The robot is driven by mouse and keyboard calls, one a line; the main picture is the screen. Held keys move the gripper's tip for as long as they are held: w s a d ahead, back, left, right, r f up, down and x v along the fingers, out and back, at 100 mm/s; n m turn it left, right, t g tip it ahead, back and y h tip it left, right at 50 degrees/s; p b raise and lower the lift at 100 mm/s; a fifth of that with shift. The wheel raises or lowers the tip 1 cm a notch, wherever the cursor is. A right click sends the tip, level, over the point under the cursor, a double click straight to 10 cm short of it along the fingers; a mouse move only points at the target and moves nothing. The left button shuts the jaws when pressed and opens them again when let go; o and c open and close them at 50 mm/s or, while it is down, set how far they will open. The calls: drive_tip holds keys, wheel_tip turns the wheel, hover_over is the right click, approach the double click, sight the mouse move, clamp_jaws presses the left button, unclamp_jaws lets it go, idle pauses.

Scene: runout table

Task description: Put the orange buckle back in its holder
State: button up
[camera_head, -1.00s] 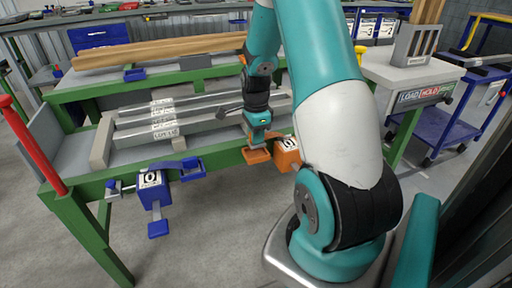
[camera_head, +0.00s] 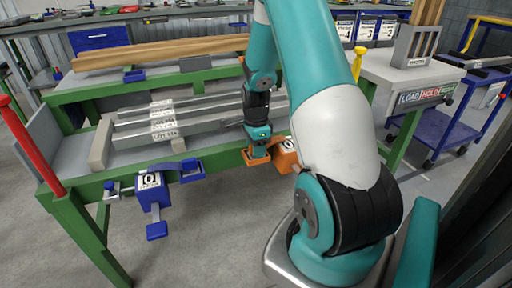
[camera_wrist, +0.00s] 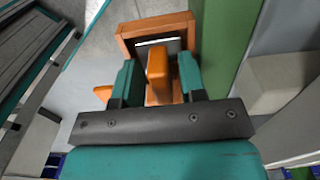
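The orange buckle (camera_wrist: 158,66) shows in the wrist view as an upright orange piece between the two teal fingers of my gripper (camera_wrist: 158,80). In the head view, my gripper (camera_head: 257,146) points down at the orange holder (camera_head: 254,161) on the table's front edge; the buckle is largely hidden there.
An orange box with a white label (camera_head: 287,157) sits just right of the holder. A blue clamp unit (camera_head: 151,190) hangs at the left of the green rail. Grey bars (camera_head: 165,120) lie on the table (camera_head: 84,186). A red post (camera_head: 33,147) stands at the left.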

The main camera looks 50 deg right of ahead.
wheel_tip(320, 180, up, 12)
drive_tip(key=p, duration=0.3)
drive_tip(key=w+a+r+n, duration=0.2)
drive_tip(key=a+r+n, duration=0.25)
drive_tip(key=a, duration=0.35)
drive_tip(key=s+a+r+n+t+y, duration=0.1)
drive_tip(key=a+r+n, duration=0.1)
drive_tip(key=a+n, duration=0.5)
drive_tip(key=s+a+r+n+y, duration=0.15)
drive_tip(key=a+n, duration=0.25)
drive_tip(key=a, duration=0.5)
drive_tip(key=s+a+r+n+g+y, duration=0.1)
drive_tip(key=s+a+r+n, duration=0.3)
drive_tip(key=s+a+n, duration=1)
drive_tip(key=shift+s+a+r+n+y, duration=0.2)
drive_tip(key=shift+s+n+y, duration=0.15)
drive_tip(key=shift+n, duration=0.7)
drive_tip(key=shift+w+d, duration=0.1)
drive_tip(key=shift+d, duration=0.05)
